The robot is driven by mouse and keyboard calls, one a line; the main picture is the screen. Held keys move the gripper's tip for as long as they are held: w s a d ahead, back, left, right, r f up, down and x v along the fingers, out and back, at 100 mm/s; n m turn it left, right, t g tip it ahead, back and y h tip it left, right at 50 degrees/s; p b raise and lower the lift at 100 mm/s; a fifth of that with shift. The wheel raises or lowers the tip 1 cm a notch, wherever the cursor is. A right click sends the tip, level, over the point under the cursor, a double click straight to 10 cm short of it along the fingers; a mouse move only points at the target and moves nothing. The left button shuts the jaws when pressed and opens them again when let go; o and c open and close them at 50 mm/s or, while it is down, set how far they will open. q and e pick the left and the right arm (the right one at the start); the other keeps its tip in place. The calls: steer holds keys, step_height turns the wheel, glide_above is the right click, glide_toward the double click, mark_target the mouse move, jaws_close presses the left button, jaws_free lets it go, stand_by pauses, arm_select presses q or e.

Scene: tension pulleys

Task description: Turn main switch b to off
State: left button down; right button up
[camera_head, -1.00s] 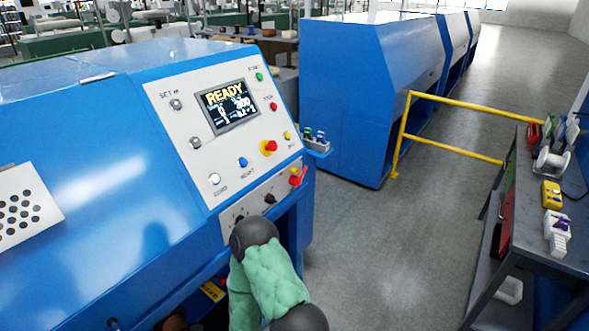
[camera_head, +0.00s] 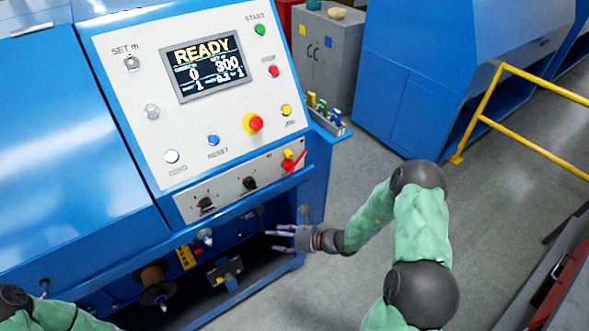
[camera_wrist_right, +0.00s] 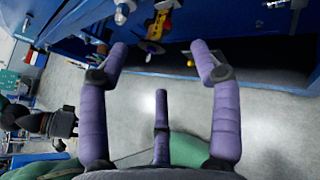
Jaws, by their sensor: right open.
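The lower strip of the blue machine's control panel carries a switch with a red handle on a yellow base (camera_head: 290,160), at its right end. The red handle is tilted, and its off and on marks are too small to read. Two black rotary knobs (camera_head: 249,183) sit to its left on the same strip. I cannot read which one is marked main switch b. My right gripper (camera_head: 272,240) is below the strip, in front of the machine's open bay, apart from the switch. Its purple fingers (camera_wrist_right: 160,62) are spread and empty in the right wrist view. My left gripper is out of view.
The panel above has a READY screen (camera_head: 208,67), a red stop button on yellow (camera_head: 255,123) and several small buttons. A small rack (camera_head: 326,118) juts out right of the panel. A yellow rail (camera_head: 500,98) stands further right. Grey floor is clear between.

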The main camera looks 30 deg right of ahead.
mark_target(293, 171)
steer(key=w+d+r+m+t+h, duration=0.25)
steer(key=d+r+m+t, duration=0.2)
steer(key=d, duration=0.35)
steer(key=w+d+r+m+t+h, duration=0.25)
steer(key=d+r+h, duration=0.2)
steer(key=d, duration=0.35)
steer(key=shift+y, duration=0.3)
steer(key=w, duration=0.3)
steer(key=w+a+b, duration=0.1)
steer(key=w, duration=0.2)
steer(key=w+b, duration=0.1)
steer(key=w, duration=0.3)
steer(key=shift+a+r, duration=0.3)
steer(key=shift+r, duration=0.1)
steer(key=c, duration=1.1)
steer(key=shift+f, duration=0.1)
jaws_close()
